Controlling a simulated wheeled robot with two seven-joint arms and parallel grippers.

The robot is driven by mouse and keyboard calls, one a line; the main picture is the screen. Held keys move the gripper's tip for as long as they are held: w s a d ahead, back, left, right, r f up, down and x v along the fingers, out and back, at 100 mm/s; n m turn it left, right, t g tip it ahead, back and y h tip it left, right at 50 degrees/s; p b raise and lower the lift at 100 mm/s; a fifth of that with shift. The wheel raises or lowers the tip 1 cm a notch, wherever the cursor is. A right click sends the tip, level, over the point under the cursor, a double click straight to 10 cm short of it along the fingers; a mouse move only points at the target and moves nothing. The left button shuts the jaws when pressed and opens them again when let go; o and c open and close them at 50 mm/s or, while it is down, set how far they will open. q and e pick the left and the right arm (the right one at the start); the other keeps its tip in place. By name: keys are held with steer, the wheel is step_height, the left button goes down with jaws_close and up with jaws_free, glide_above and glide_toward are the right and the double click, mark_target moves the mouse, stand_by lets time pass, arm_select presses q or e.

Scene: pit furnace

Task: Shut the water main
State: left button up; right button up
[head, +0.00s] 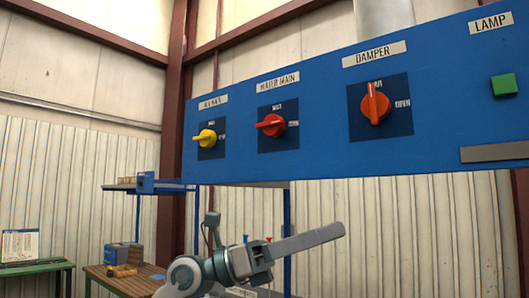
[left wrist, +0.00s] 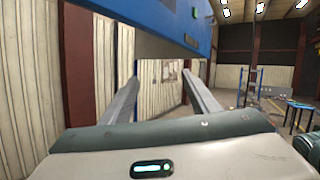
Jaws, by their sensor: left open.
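The water main knob (head: 271,125) is red and sits on a dark square on the blue panel (head: 320,155), under the WATER MAIN label (head: 278,82). Its handle lies near horizontal, with the narrow end to the left. Small words stand above and right of it; the right one seems to read OPEN. My left gripper (head: 338,231) is below the panel in the head view, apart from the knob. In the left wrist view its two fingers (left wrist: 160,75) are spread with nothing between them. The knob cannot be made out there. My right gripper is not in view.
A yellow knob (head: 206,137) is left of the water main knob; an orange DAMPER knob (head: 375,104) is right, pointing up. A green lamp (head: 504,84) and a grey strip (head: 495,153) are farther right. A wooden bench (head: 120,283) stands low left.

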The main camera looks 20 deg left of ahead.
mark_target(266, 125)
arm_select(q)
steer(key=s+a+r+t+y, duration=0.5)
steer(key=a+r+t+y, duration=0.1)
steer(key=a+r, duration=0.3)
steer(key=s+a+r+t+y, duration=0.5)
steer(key=a+r+y, duration=0.3)
steer(key=r, duration=0.4)
steer(key=shift+s+a+r+t+y, duration=0.2)
steer(key=shift+s+a+t+y, duration=0.15)
steer(key=shift+a+t, duration=0.25)
steer(key=shift+w+d, duration=0.1)
steer(key=p+x, duration=0.7)
steer(key=x, duration=0.9)
steer(key=shift+w+p, duration=0.2)
steer(key=shift+p, duration=0.2)
steer(key=shift+w+d+f, duration=0.1)
steer(key=shift+w+d, duration=0.1)
steer(key=shift+w, duration=0.25)
steer(key=shift+c, duration=0.2)
